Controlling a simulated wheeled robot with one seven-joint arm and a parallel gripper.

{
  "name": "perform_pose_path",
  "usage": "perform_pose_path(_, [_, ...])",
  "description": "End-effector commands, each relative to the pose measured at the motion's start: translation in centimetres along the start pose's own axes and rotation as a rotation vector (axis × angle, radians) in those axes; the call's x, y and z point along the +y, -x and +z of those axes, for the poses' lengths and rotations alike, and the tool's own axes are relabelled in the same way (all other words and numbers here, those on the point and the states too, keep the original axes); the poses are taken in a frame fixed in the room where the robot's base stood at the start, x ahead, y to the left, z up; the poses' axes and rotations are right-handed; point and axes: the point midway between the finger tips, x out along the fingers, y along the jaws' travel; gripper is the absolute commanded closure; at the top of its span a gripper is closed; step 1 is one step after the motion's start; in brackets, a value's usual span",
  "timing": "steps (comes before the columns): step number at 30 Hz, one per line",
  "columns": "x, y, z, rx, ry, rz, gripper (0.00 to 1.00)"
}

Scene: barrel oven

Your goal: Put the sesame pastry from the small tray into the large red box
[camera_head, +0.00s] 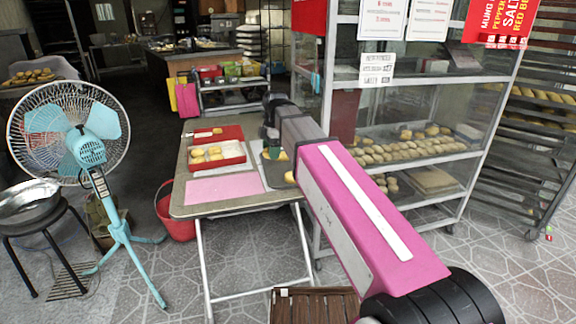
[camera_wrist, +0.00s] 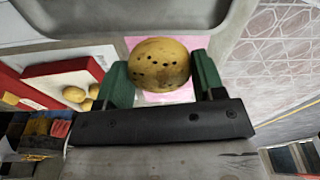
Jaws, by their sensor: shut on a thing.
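My gripper (camera_wrist: 162,75) is shut on a round golden pastry with dark specks, the sesame pastry (camera_wrist: 160,62), which sits between the two green fingers in the wrist view. The large red box (camera_head: 232,163), with a pale inside and several pastries, lies on the table to the left of my arm. Its red wall and white lining also show at the left of the wrist view (camera_wrist: 22,92). The small grey tray (camera_head: 268,178) is partly hidden by my arm, with yellowish pastry bits showing beside the arm.
The folding table (camera_head: 182,200) also bears a pink sheet (camera_head: 225,188) in front of the red box. A teal fan (camera_head: 90,150) stands at left, and a red bucket (camera_head: 178,218) is beside the table. A glass display case (camera_head: 410,130) with several pastries stands close at right.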

Motion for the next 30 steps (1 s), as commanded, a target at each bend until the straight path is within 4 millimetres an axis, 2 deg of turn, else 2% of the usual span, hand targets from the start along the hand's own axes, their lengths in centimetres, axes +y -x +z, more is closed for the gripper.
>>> perform_pose_path(6, [1.7, -2.2, 4.6, 0.0, -0.003, -0.001, 0.61])
perform_pose_path(12, [2.6, -3.6, 7.5, 0.0, -0.002, -0.001, 0.61])
perform_pose_path(20, [2.8, -4.5, 8.4, 0.0, 0.0, 0.0, 0.61])
perform_pose_path(27, [2.7, -7.2, 8.7, 0.0, 0.0, -0.001, 0.61])
perform_pose_path(30, [2.8, -7.6, 8.8, 0.0, 0.0, -0.001, 0.61])
